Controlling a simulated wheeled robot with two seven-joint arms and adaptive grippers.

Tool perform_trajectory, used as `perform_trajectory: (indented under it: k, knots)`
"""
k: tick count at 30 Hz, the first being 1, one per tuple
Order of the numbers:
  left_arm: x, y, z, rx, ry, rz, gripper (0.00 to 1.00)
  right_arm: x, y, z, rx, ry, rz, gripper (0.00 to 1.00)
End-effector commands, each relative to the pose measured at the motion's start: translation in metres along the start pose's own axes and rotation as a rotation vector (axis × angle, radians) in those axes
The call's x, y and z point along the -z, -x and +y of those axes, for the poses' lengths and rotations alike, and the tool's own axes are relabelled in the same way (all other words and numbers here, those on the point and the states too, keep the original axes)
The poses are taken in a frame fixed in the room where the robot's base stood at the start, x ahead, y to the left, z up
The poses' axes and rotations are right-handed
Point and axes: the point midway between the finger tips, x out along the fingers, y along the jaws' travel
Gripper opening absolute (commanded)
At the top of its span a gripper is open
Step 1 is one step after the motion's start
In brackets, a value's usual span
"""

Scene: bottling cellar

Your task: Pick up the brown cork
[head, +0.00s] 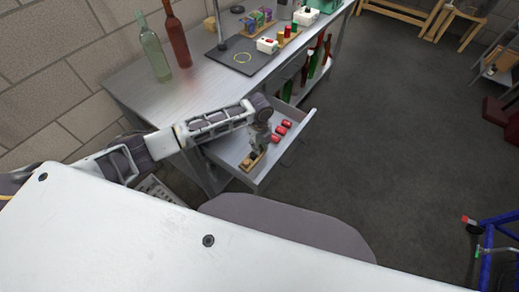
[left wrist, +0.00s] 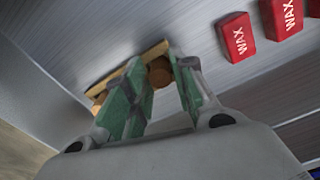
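My left gripper (head: 257,146) reaches down into the open drawer, over a small wooden holder (head: 247,166) near its front. In the left wrist view the two green fingers (left wrist: 158,75) stand apart, with a brown cork (left wrist: 160,72) showing in the gap near their tips. Whether the fingers touch this cork cannot be told. The wooden holder (left wrist: 125,72) lies behind the fingers. Another brown, rounded piece (left wrist: 97,108) shows at its left end, partly hidden by the left finger. My right gripper is not in view.
Several red wax blocks (head: 281,130) lie in the drawer (head: 232,149) beside the gripper; they also show in the left wrist view (left wrist: 237,38). Above is the workbench (head: 160,92) with a green bottle (head: 154,54), a brown bottle (head: 177,40) and a dark mat (head: 240,57).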

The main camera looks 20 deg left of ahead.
Motion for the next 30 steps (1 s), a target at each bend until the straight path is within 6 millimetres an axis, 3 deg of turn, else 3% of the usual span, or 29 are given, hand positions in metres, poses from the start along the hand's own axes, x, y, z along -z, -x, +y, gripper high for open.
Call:
perform_trajectory:
  k: [3,7,22,30]
  knots:
    - [0.000,0.000,0.000,0.000,0.000,0.000,0.26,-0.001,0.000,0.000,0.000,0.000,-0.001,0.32]
    - [0.000,0.000,0.000,0.000,0.000,0.000,0.11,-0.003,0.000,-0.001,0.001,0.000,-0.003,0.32]
    - [0.000,0.004,-0.001,0.001,0.000,0.000,0.10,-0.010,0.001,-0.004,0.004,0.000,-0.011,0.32]
    - [-0.001,0.030,-0.001,0.004,0.000,-0.002,0.10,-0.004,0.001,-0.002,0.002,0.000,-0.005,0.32]
